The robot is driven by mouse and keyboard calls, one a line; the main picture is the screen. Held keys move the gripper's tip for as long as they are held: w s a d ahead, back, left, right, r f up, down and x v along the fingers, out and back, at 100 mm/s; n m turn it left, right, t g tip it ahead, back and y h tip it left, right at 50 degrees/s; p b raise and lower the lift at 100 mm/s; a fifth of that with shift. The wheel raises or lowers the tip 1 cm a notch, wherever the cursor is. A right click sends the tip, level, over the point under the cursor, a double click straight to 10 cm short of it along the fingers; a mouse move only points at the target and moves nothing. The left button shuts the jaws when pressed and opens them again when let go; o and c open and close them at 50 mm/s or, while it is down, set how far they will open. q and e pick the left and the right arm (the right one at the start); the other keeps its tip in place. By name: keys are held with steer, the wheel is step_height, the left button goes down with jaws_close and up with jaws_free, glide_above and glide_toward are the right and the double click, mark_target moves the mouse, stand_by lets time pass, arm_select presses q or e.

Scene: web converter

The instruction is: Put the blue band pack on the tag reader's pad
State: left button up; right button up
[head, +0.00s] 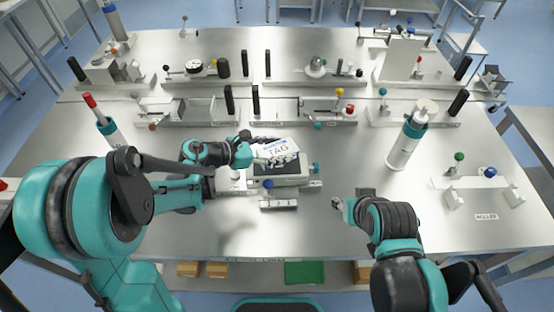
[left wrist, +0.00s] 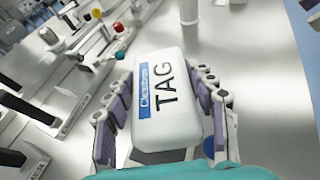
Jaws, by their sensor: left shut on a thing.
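The blue band pack (head: 277,151) is a white block with a blue band and the word TAG. My left gripper (head: 268,152) is shut on it. In the left wrist view the pack (left wrist: 165,95) sits between the two fingers, lettering facing the camera. The tag reader (head: 308,181) is a grey unit on the table with a dark pad (head: 277,169) on top. The pack appears over the far part of the pad; whether it touches is not clear. My right gripper (head: 340,204) is low over the table, right of the reader; its opening is not clear.
A small grey block (head: 279,204) lies in front of the reader. A white-and-teal cylinder (head: 404,145) stands to the right, near a roller stand (head: 470,183). Fixtures with levers and knobs (head: 328,110) line the back. The front right table is mostly clear.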

arm_select(q)
steer(key=shift+w+a+f, duration=0.15)
steer(key=shift+w, duration=0.05)
step_height(320, 180, down, 3)
steer(key=shift+f+b, duration=0.2)
steer(key=shift+b, duration=0.55)
steer(key=shift+f, duration=0.25)
steer(key=shift+s, duration=0.1)
steer(key=shift+f, duration=0.15)
steer(key=o, duration=1.3)
